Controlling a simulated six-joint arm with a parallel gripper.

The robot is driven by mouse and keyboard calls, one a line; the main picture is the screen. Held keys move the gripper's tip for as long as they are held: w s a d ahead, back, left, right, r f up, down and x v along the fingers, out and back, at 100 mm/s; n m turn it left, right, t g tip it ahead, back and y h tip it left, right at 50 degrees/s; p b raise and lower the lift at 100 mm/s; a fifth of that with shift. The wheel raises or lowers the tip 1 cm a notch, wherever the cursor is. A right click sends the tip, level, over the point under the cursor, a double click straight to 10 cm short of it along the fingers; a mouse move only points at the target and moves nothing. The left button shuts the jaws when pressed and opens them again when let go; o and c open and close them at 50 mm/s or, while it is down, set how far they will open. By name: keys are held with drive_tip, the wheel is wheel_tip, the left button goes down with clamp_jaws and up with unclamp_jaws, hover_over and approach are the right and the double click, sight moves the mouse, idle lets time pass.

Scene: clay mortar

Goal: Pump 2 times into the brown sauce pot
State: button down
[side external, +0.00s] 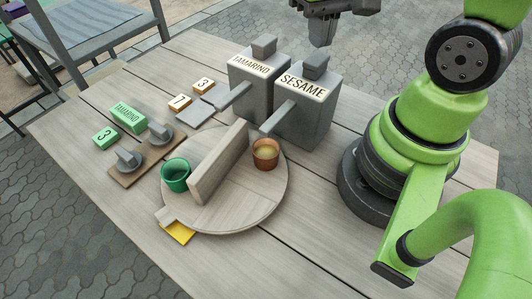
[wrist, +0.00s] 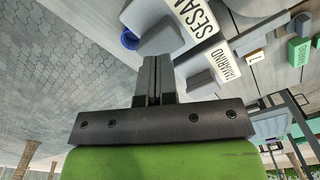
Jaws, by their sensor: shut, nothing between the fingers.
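The brown sauce pot (side external: 265,153) stands on the round wooden board and holds an orange-tan filling. Behind it is the grey SESAME dispenser (side external: 302,118), with a block-shaped pump head (side external: 316,65) on top and a spout slanting toward the pot. The grey TAMARIND dispenser (side external: 255,82) stands beside it to the left, with its own pump head (side external: 264,46). My gripper (side external: 321,40) is shut and empty, above and behind the SESAME pump head in the side view. In the wrist view its fingers (wrist: 152,72) are together, and the SESAME label (wrist: 196,16) shows beyond.
A green pot (side external: 175,175) and an upright wooden divider (side external: 218,165) share the round board (side external: 240,213). A small plank with two grey knobs (side external: 130,159) and green blocks (side external: 128,118) lies left. A blue round thing (wrist: 129,40) is partly hidden in the wrist view.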

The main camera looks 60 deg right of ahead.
idle(0.5)
drive_tip(key=shift+r, duration=2.5)
drive_tip(key=s+a+r+n+t+y, duration=0.2)
drive_tip(key=s+a+r+t, duration=0.3)
drive_tip(key=a+r+t, duration=0.2)
drive_tip(key=shift+a+r, duration=0.2)
drive_tip(key=shift+a, duration=0.1)
